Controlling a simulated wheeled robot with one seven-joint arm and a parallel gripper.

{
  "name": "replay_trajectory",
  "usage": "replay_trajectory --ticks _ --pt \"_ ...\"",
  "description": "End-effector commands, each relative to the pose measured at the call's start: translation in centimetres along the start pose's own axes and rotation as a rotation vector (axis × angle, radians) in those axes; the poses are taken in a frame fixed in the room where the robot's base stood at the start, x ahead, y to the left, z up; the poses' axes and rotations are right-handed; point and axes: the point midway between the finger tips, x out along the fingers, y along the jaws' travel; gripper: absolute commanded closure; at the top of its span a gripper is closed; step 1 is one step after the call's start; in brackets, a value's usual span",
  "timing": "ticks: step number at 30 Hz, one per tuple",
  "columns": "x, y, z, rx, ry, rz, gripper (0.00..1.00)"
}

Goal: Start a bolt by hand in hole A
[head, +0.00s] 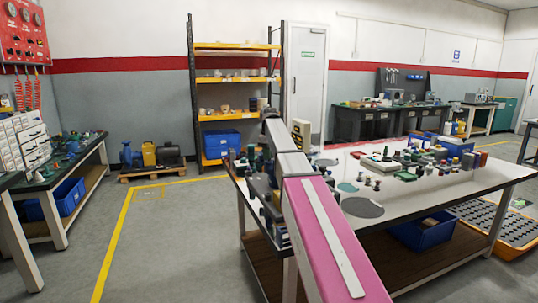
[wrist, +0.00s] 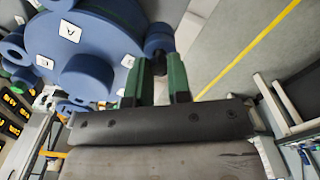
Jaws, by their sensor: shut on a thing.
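A blue round flange (wrist: 80,45) with a raised central boss (wrist: 87,77) fills the upper left of the wrist view. White labels sit on its face; the A label (wrist: 70,31) is near the top and the C label (wrist: 45,62) is at the left. My gripper (wrist: 157,66) has green fingers beside the flange's right edge. It is shut on a small dark bolt (wrist: 159,62). A blue round lug (wrist: 159,38) is just beyond the bolt; I cannot tell whether they touch. No hole opening shows clearly. In the head view my arm hides the gripper.
The workbench (head: 440,190) carries several small parts and dark discs (head: 362,207) right of my arm. A blue bin (head: 420,232) is on its lower shelf. A second bench (head: 85,160) stands at the left. The floor between (head: 170,240) is clear.

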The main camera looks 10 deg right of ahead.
Motion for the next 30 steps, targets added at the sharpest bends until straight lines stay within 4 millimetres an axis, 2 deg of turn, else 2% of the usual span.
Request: replay_trajectory --ticks 17,30 --pt "0.39 0.0 -0.01 0.006 0.0 0.0 1.0" --pt "0.45 -0.02 0.01 0.343 -0.001 0.0 1.0"
